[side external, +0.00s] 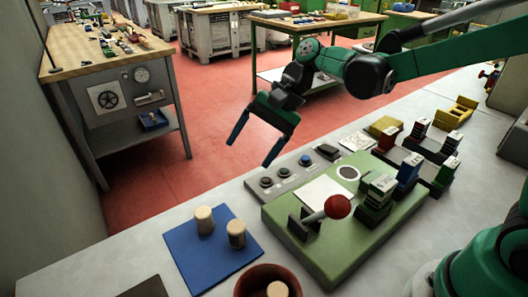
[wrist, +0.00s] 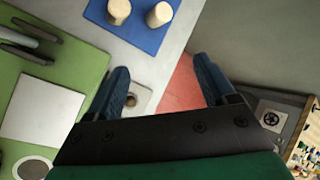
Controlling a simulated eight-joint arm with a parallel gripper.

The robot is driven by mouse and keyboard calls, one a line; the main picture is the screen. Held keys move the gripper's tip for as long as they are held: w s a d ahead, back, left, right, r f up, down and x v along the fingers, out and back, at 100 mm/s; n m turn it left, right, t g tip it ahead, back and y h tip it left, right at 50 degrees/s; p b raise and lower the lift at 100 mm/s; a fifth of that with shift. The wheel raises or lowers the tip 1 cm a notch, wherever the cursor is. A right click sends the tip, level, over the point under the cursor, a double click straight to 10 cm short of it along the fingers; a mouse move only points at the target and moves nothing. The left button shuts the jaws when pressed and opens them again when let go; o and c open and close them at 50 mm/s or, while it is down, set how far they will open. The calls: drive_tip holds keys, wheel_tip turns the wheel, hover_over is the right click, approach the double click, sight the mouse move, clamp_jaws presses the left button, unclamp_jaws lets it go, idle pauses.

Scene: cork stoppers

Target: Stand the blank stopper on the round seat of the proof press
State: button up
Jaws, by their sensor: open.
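Two cork stoppers stand upright on a blue mat (side external: 185,262): a left one (side external: 204,220) and a right one (side external: 236,235). Both also show at the top of the wrist view (wrist: 119,10). I cannot tell which is blank. A third stopper (side external: 277,290) is in a red-brown bowl (side external: 248,281), cut by the frame edge. My gripper (side external: 253,146) is open and empty, raised beyond the bench's far edge, apart from the stoppers.
A white square plate (side external: 324,190) lies on the press. Coloured blocks (side external: 381,188) stand along its right side. A grey strip with round knobs (side external: 285,178) lies behind it. Yellow holders (side external: 458,112) stand farther right. The bench between mat and strip is clear.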

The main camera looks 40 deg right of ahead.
sight(202, 212)
drive_tip(key=w+a+f+m+g+y, duration=0.1)
drive_tip(key=a+f, duration=0.1)
drive_tip(key=w+a+f+m+g+y, duration=0.1)
drive_tip(key=f+m+g+y, duration=0.1)
drive_tip(key=f, duration=0.1)
drive_tip(key=a+f+m+g+y, duration=0.1)
drive_tip(key=a+f+g+y, duration=0.1)
drive_tip(key=shift+w+a+f, duration=0.2)
drive_tip(key=shift+w+a, duration=0.1)
drive_tip(key=shift+w, duration=0.1)
drive_tip(key=shift+s+a+f+m+g+y, duration=0.2)
drive_tip(key=shift+f+m+g+y, duration=0.1)
drive_tip(key=shift+f+m+g, duration=0.15)
drive_tip(key=shift+x, duration=2.7)
drive_tip(key=shift+c, duration=0.3)
clamp_jaws()
